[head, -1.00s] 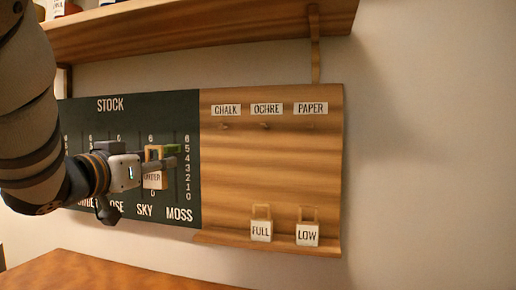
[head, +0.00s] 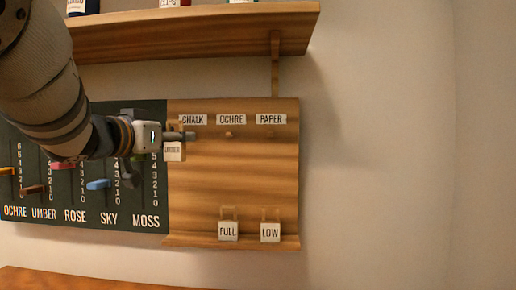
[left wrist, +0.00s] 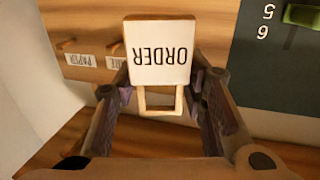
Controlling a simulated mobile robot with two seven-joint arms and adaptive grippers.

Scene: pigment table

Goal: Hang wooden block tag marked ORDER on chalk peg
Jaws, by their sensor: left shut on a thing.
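My left gripper (head: 188,136) is shut on the wooden tag marked ORDER (head: 174,152), in front of the peg board's upper left, just below the CHALK label (head: 193,120). In the left wrist view the white face of the ORDER tag (left wrist: 158,50) reads upside down. Its wooden loop (left wrist: 145,103) sits between the two fingers of my left gripper (left wrist: 163,88). The chalk peg cannot be made out; the gripper and tag cover that area. I cannot tell whether the tag touches a peg. My right gripper is not in view.
The ochre peg (head: 229,134) and paper peg (head: 271,134) are bare. Tags marked FULL (head: 228,231) and LOW (head: 270,232) stand on the board's bottom ledge (head: 235,243). The dark stock board (head: 90,208) with sliders is left. A shelf (head: 190,36) juts out above.

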